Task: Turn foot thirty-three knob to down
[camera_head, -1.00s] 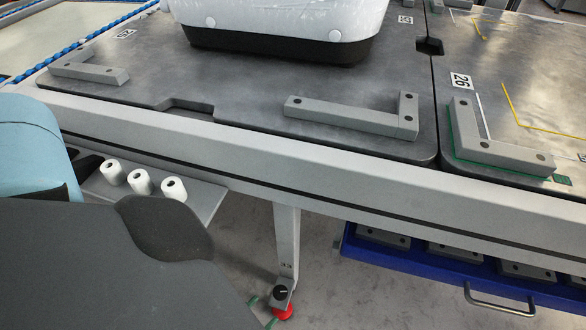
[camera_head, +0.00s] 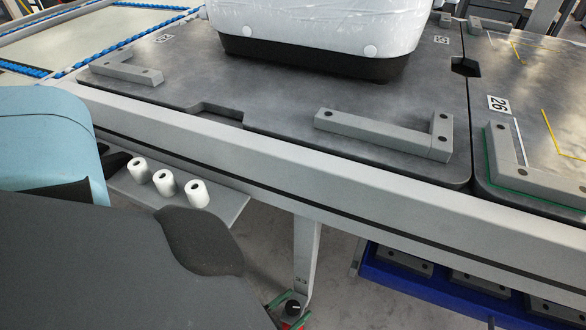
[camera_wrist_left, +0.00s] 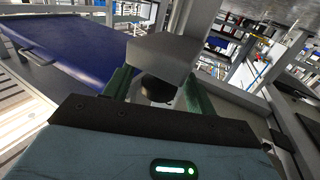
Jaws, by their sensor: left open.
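The black knob (camera_head: 293,308) with a small white mark sits at the foot of the table leg (camera_head: 306,255), near the bottom edge of the head view. In the left wrist view the dark knob (camera_wrist_left: 158,88) shows below a grey block on the leg. My left gripper (camera_head: 289,309) is open. Its green fingers show at both sides of the knob, and in the left wrist view the gripper (camera_wrist_left: 159,92) also has one finger on each side of it. I cannot tell whether they touch it. My right gripper is not in view.
The table's long grey rail (camera_head: 300,185) runs above the leg. A small shelf with several white cylinders (camera_head: 166,182) is at left. A blue drawer (camera_head: 400,283) is at right in the head view; a blue surface (camera_wrist_left: 75,50) fills the wrist view's upper left.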

